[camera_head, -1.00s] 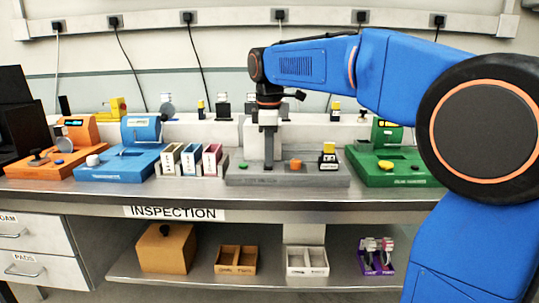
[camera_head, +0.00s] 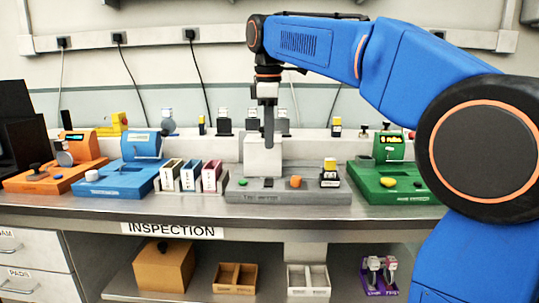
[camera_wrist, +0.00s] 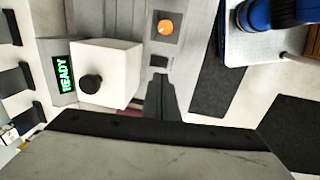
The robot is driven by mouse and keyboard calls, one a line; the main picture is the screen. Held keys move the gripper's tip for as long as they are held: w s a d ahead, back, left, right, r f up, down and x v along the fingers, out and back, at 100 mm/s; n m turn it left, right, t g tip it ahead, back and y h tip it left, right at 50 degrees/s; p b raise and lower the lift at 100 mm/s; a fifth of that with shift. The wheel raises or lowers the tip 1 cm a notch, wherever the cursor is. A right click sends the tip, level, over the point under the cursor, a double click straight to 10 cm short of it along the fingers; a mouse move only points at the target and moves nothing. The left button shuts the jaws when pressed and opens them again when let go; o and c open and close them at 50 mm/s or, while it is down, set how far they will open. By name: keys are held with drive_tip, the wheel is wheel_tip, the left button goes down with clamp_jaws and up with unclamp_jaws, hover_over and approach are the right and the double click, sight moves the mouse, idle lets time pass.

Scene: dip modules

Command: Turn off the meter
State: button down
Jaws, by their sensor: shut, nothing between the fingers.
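A grey station (camera_head: 245,196) stands in the middle of the bench, with an orange knob (camera_head: 295,182) and small buttons on its base. A white box (camera_head: 263,158) stands at its back. In the wrist view the white box (camera_wrist: 118,68) has a black knob, and a lit green READY display (camera_wrist: 63,74) is beside it. The orange knob (camera_wrist: 165,26) also shows there. I cannot tell which unit is the meter. My gripper (camera_head: 268,143) is shut and empty, pointing down above the grey base, in front of the white box. Its fingers (camera_wrist: 160,92) hide part of the base.
An orange station (camera_head: 50,182) and a blue station (camera_head: 125,182) stand left. A holder with several coloured slots (camera_head: 190,185) is between blue and grey. A green station (camera_head: 400,190) with a lit screen is right. A yellow-topped module (camera_head: 329,175) sits on the grey base's right.

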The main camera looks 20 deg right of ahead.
sight(268, 180)
drive_tip(key=shift+s+r, duration=0.2)
drive_tip(key=shift+r, duration=1.4)
drive_tip(key=shift+w+a+r, duration=0.1)
drive_tip(key=shift+w+r, duration=0.05)
drive_tip(key=shift+w, duration=0.6)
drive_tip(key=f, duration=0.4)
drive_tip(key=w+f, duration=0.1)
drive_tip(key=f, duration=0.9)
drive_tip(key=shift+w+d, duration=0.3)
